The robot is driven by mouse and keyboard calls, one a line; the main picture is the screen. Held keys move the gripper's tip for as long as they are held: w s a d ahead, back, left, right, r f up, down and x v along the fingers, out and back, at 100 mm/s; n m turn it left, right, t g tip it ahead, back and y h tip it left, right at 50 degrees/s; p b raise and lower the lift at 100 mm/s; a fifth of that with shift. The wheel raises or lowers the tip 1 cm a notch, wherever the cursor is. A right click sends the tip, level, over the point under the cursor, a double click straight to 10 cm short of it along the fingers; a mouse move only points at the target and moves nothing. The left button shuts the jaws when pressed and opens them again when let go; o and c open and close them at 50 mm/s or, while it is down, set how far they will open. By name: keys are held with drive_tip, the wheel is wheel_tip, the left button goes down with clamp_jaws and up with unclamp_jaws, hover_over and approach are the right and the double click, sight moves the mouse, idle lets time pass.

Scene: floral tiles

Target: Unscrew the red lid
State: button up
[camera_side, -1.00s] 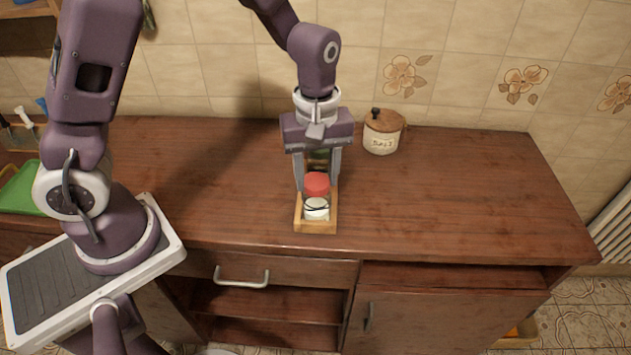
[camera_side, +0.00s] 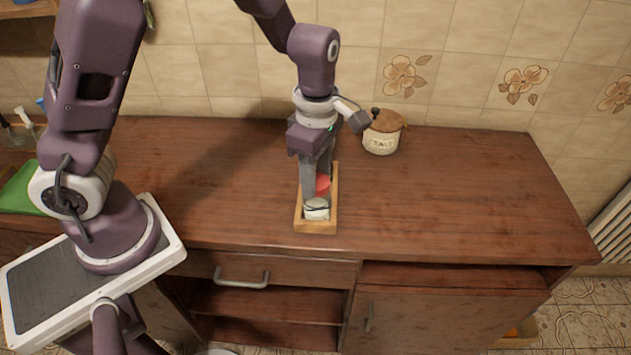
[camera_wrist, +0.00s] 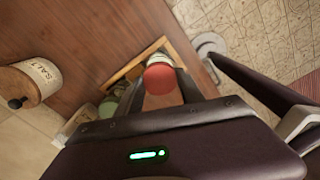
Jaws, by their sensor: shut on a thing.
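The red lid (camera_side: 323,184) is partly hidden behind a finger of my gripper (camera_side: 315,187) in the side view. In the wrist view the red lid (camera_wrist: 162,79) shows as a round red top at the fingertips. My gripper points down and is shut on the lid. The jar under the lid is mostly hidden, and I cannot tell whether lid and jar are apart. The lid is over a narrow wooden tray (camera_side: 299,223).
A white-lidded jar (camera_side: 316,206) stands in the tray's front end. A green-topped jar (camera_wrist: 107,107) shows behind the red lid in the wrist view. A salt jar (camera_side: 381,138) with a wooden lid stands near the wall. The counter (camera_side: 460,195) to the right is clear.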

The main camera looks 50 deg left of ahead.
drive_tip(key=o, duration=1.1)
drive_tip(key=shift+r, duration=0.1)
drive_tip(key=shift+r, duration=1.45)
drive_tip(key=shift+o, duration=0.5)
drive_tip(key=o, duration=0.5)
drive_tip(key=shift+c, duration=0.2)
drive_tip(key=c, duration=0.5)
